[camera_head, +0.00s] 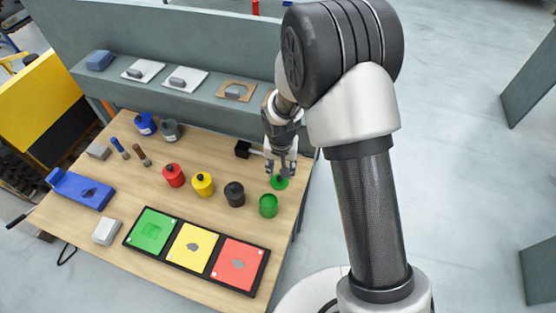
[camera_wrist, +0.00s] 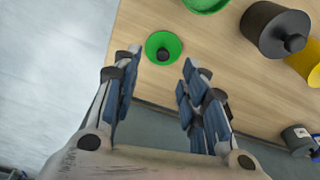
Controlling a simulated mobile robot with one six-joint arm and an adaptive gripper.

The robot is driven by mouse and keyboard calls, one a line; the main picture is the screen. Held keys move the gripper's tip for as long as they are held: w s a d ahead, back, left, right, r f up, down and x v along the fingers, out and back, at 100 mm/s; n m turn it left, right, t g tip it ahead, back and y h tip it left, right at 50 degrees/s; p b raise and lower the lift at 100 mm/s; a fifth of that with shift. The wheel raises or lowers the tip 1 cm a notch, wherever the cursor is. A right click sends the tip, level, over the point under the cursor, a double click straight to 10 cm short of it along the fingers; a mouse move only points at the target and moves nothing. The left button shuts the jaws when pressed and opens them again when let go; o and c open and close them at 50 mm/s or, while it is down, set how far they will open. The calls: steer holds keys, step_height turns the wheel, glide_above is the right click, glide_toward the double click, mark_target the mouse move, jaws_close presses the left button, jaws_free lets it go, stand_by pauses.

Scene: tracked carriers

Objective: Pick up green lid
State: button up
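The green lid (camera_head: 279,182) lies on the table near its right edge, behind the open green container (camera_head: 268,206). In the wrist view the lid (camera_wrist: 163,47) is a green disc with a dark round knob in the middle. My gripper (camera_head: 281,168) is above the lid. In the wrist view my gripper (camera_wrist: 163,58) is open, with its two blue-padded fingers spread and the lid seen between and beyond their tips. Nothing is held. Part of the green container (camera_wrist: 206,4) shows at the top of the wrist view.
A black lidded container (camera_head: 234,194), a yellow one (camera_head: 203,184) and a red one (camera_head: 173,175) stand left of the green container. A black tray (camera_head: 209,255) with coloured squares lies in front. A black device (camera_head: 243,149) is close left of my gripper. A grey shelf (camera_head: 200,100) stands behind.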

mark_target(280, 177)
steer(key=w+f, duration=0.2)
steer(key=shift+w+f, duration=0.1)
steer(key=shift+f, duration=0.3)
steer(key=shift+f+b, duration=0.3)
steer(key=shift+f, duration=0.05)
steer(key=shift+s+f, duration=0.1)
steer(key=shift+s, duration=0.3)
steer(key=f, duration=0.1)
steer(key=f+b, duration=0.1)
steer(key=f, duration=0.2)
steer(key=shift+w+a+f, duration=0.15)
steer(key=shift+w+f, duration=0.2)
steer(key=shift+f, duration=0.05)
steer(key=shift+r, duration=0.1)
jaws_close()
